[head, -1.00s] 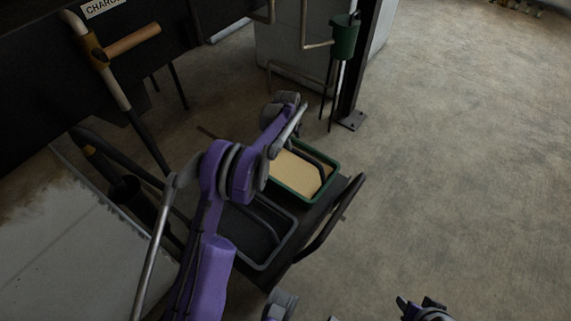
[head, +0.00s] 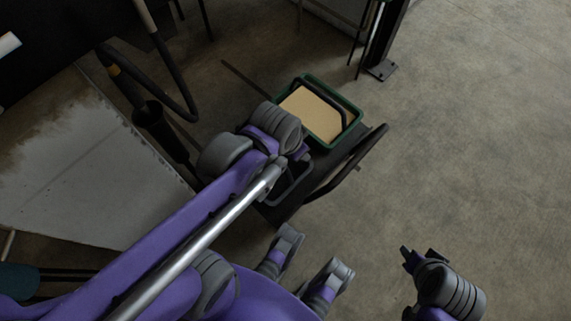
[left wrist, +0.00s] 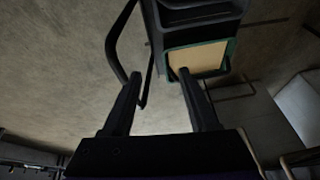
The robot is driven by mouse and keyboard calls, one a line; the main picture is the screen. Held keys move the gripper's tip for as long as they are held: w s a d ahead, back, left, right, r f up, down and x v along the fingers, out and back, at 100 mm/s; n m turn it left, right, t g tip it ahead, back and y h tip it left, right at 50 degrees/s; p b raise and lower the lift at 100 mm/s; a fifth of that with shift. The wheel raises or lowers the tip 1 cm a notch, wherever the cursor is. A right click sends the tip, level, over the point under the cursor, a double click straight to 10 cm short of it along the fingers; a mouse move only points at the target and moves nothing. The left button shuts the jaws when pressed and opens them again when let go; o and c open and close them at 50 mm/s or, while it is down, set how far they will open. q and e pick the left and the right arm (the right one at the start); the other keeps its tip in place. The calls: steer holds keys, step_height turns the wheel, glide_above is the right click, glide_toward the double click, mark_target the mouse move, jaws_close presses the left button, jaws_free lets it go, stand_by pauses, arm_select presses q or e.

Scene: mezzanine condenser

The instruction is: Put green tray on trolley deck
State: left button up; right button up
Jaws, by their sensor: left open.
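The green tray (head: 352,122), with a flat beige inside and a dark handle, sits at the far end of the dark trolley (head: 325,165) in the head view. It also shows in the left wrist view (left wrist: 233,46), beyond the right-hand finger. My left gripper (left wrist: 157,80) is open and empty, its two dark fingers apart; the finger seems to overlap the tray only in the picture, and contact cannot be told. In the head view my left wrist hides its fingers and part of the trolley. My right gripper (head: 420,252) is apart from the trolley, its fingers apparently spread with nothing between them.
A dark grey tray (head: 290,192) lies beside the green one, mostly behind my left arm. The trolley's black push handle (head: 352,163) rises at its right. A dark post (head: 385,40) stands behind. A pale stained panel (head: 60,175) is at left. Floor at right is clear.

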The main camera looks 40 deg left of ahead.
arm_select(q)
steer(key=s+f+n, duration=0.2)
steer(key=s, duration=0.4)
steer(key=shift+d+f+n, duration=0.25)
steer(key=shift+d+n, duration=0.05)
steer(key=shift+d, duration=0.1)
steer(key=shift+w, duration=0.1)
stand_by(0.6)
